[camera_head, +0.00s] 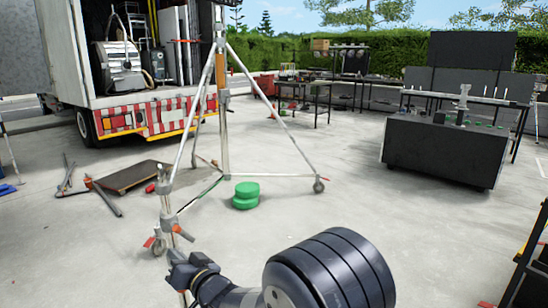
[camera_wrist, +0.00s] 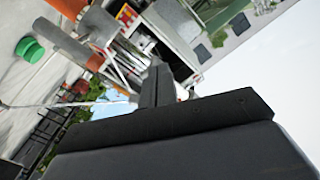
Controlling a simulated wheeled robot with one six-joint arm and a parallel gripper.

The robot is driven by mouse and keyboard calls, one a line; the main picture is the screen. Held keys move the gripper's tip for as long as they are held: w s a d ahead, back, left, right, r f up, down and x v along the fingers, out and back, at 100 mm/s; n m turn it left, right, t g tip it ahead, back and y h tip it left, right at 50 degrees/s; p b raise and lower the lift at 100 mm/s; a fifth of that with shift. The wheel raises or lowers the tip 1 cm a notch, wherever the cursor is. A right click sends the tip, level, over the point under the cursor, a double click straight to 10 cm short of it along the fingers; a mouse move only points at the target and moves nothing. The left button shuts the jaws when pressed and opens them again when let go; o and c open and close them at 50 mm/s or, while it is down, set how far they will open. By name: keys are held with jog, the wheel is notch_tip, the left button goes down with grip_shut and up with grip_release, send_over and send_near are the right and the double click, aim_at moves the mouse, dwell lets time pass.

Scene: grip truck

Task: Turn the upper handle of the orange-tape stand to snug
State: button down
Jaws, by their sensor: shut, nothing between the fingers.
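The tripod stand (camera_head: 222,130) stands in the middle of the head view, with an upright column, spread legs and wheels. An orange band (camera_head: 221,72) wraps its column. In the wrist view, my dark gripper (camera_wrist: 160,78) shows with grey metal (camera_wrist: 97,27) and orange parts (camera_wrist: 70,7) at the upper left, apart from the fingers.
Green round weights (camera_head: 245,195) lie on the ground beneath the stand. A truck (camera_head: 130,120) with an open back is at the left. A dark board (camera_head: 133,176) and bars lie before it. A black cart (camera_head: 440,150) stands at the right. Open concrete lies between.

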jog(key=shift+w+d+r, duration=0.35)
dwell(1.1)
jog(key=shift+w+d+f+b, duration=0.3)
jog(key=shift+f+b, duration=0.2)
jog(key=shift+b, duration=0.2)
jog(key=shift+w+d+f+b, duration=0.3)
jog(key=shift+w+d+b, duration=0.15)
jog(key=shift+w+b, duration=0.05)
jog(key=shift+w+d, duration=0.2)
dwell(0.5)
jog(key=shift+f, duration=0.1)
jog(key=v, duration=0.2)
jog(key=b+v, duration=0.1)
jog(key=v, duration=0.1)
jog(key=b+v, duration=0.1)
jog(key=v, duration=0.1)
jog(key=shift+f, duration=0.3)
dwell(0.4)
